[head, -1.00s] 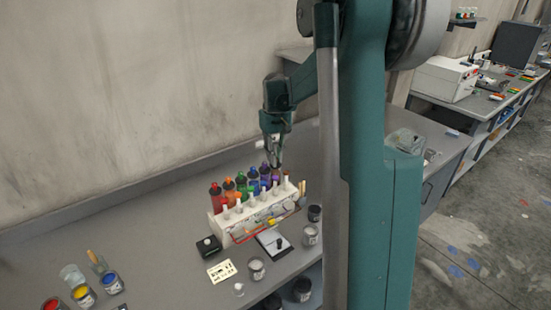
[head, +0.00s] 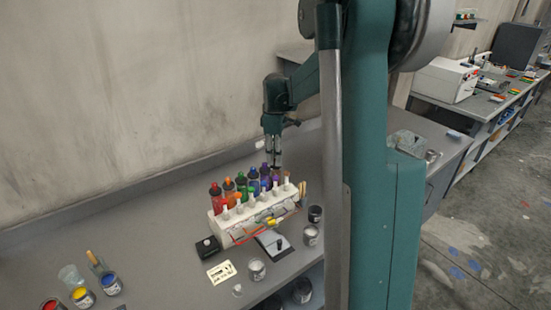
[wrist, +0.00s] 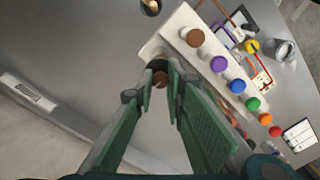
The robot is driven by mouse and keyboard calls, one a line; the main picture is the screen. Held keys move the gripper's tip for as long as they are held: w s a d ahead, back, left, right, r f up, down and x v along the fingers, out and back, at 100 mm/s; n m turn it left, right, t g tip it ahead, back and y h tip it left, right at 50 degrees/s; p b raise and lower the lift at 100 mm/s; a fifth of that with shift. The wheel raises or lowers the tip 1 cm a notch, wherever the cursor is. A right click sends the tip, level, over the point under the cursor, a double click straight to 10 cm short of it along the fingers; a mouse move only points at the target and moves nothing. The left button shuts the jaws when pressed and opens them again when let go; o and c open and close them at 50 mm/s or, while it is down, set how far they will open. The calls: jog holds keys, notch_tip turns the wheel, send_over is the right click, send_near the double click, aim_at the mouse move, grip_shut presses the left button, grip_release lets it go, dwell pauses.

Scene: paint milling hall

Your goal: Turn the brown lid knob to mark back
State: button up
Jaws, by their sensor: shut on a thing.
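Which mark the knob's line faces cannot be told.
A white rack (head: 222,232) stands before the bottles, with coloured round tops along it, including a purple one (wrist: 219,63). A black box (head: 207,246), a white card (head: 221,271) and a grey can (head: 257,270) lie in front. The bench behind is clear.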

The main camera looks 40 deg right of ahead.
jog(key=shift+n, duration=0.4)
jog(key=shift+w, duration=0.1)
jog(key=o, duration=0.9)
jog(key=shift+r, duration=0.1)
jog(key=shift+r, duration=3.95)
